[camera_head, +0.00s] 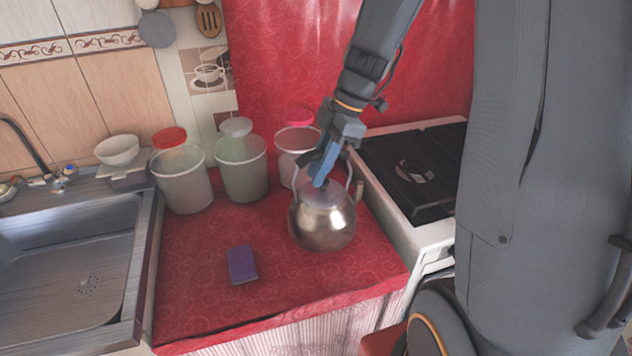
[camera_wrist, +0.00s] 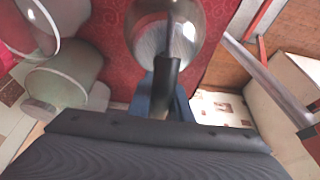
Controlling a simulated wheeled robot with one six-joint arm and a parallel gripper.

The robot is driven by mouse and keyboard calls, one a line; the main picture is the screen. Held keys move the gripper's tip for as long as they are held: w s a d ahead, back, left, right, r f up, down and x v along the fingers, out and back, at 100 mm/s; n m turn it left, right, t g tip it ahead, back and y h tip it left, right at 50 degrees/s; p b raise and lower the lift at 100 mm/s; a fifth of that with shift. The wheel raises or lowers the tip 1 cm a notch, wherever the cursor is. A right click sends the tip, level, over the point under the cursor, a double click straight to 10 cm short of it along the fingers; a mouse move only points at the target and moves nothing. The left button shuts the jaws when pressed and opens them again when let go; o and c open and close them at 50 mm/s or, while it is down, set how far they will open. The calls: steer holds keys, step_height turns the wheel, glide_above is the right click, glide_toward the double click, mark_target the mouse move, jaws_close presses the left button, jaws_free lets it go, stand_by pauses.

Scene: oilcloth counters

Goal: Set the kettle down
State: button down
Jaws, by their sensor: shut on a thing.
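The kettle (camera_head: 322,222) is a shiny metal pot with a lid and a raised handle. In the head view it is upright at the right part of the red counter (camera_head: 200,290), beside the stove. I cannot tell whether its base touches the cloth. My gripper (camera_head: 324,172) comes down from above and is shut on the kettle's handle. In the wrist view the kettle (camera_wrist: 165,30) is at the top centre, its dark handle (camera_wrist: 166,72) between the blue fingers (camera_wrist: 163,100). The kettle's lower side is hidden there.
A stove (camera_head: 415,180) stands close at right. Several lidded containers, including one with a red lid (camera_head: 182,175), line the back. A purple sponge (camera_head: 242,264) lies at front left of the kettle. A sink (camera_head: 75,270) is at left. The counter's front right is clear.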

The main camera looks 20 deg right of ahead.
steer(key=shift+f+p, duration=0.4)
steer(key=shift+f, duration=1.6)
steer(key=c, duration=1.6)
jaws_free()
steer(key=shift+f, duration=0.1)
steer(key=b+v, duration=0.2)
steer(key=v, duration=1)
steer(key=shift+s, duration=0.1)
